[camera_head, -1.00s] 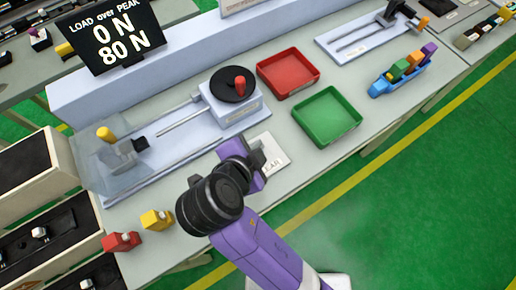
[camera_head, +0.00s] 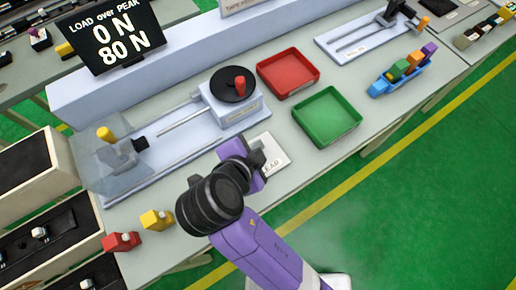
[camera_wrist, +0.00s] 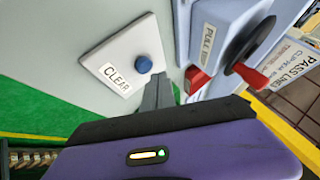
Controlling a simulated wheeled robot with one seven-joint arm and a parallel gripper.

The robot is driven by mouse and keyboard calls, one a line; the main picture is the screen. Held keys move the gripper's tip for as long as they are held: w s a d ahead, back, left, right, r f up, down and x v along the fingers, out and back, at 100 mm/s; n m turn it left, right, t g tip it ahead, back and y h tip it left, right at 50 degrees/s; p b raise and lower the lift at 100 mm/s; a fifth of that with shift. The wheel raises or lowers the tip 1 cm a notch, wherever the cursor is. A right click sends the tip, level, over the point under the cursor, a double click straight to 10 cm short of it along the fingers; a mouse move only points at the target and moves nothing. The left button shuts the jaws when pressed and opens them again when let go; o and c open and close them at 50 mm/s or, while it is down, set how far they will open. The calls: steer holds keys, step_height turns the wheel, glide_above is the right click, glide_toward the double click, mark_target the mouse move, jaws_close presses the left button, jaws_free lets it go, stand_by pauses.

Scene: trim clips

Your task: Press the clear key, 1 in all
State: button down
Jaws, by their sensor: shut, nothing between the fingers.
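The clear key is a round blue button (camera_wrist: 144,64) on a white plate (camera_wrist: 108,52) labelled CLEAR, seen in the wrist view. In the head view the plate (camera_head: 277,153) lies on the bench front, partly hidden by my gripper (camera_head: 258,160), and the button is hidden there. In the wrist view my gripper's fingertips (camera_wrist: 160,82) are together and empty. They appear just beside the button, to its lower right in the picture; whether they touch it I cannot tell. The display (camera_head: 110,38) reads LOAD over PEAK, 0 N and 80 N.
A pull-test rig with a black wheel and red knob (camera_head: 240,84) stands behind my gripper. A red tray (camera_head: 290,90) and a green tray (camera_head: 345,137) lie to the right. Red (camera_head: 120,242) and yellow (camera_head: 155,220) clips sit at the front left.

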steer(key=shift+f, duration=0.1)
steer(key=shift+f, duration=0.3)
steer(key=shift+f+b, duration=0.5)
steer(key=shift+b, duration=0.1)
stand_by(0.6)
steer(key=shift+r, duration=0.1)
steer(key=shift+r+p, duration=0.8)
steer(key=shift+r, duration=0.1)
step_height(320, 180, up, 5)
steer(key=p, duration=0.4)
stand_by(1.0)
